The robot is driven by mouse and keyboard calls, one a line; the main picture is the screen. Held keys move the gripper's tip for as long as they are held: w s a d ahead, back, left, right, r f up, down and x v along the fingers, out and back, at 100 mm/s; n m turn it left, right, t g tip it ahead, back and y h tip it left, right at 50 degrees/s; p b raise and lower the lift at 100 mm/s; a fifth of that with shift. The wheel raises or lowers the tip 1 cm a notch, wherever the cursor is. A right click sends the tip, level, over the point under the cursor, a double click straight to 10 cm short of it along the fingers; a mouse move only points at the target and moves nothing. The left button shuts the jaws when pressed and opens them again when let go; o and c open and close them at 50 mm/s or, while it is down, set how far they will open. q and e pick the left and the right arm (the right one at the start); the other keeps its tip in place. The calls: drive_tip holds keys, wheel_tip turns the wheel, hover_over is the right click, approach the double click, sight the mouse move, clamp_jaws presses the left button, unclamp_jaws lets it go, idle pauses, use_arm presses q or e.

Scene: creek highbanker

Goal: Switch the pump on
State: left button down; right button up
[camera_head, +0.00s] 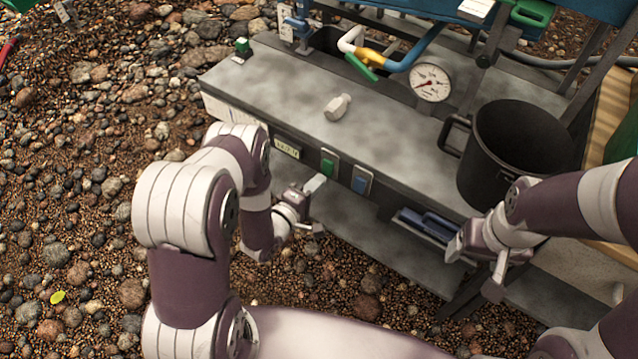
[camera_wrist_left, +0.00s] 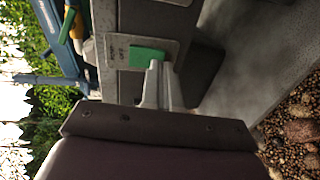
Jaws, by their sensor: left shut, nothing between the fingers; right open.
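A green rocker switch (camera_head: 328,163) sits in a light plate on the front face of the grey bench (camera_head: 300,96). A blue switch (camera_head: 361,181) is to its right. My left gripper (camera_head: 318,184) is shut and empty, its fingertips just below and in front of the green switch. In the left wrist view the closed fingertips (camera_wrist_left: 154,66) overlap the lower edge of the green switch (camera_wrist_left: 148,55); I cannot tell whether they touch it. My right gripper (camera_head: 473,262) is open at the bench's right front, by a blue-handled tool.
A black pot (camera_head: 517,150) stands on the bench's right part, near my right arm. A pressure gauge (camera_head: 431,83), pipes with a yellow valve (camera_head: 369,57) and a pale fitting (camera_head: 337,107) are on the bench. Gravel and stones lie to the left.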

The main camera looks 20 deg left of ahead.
use_arm(q)
drive_tip(key=shift+w+d+f, duration=0.1)
drive_tip(key=shift+w+d, duration=0.15)
drive_tip(key=shift+w, duration=0.45)
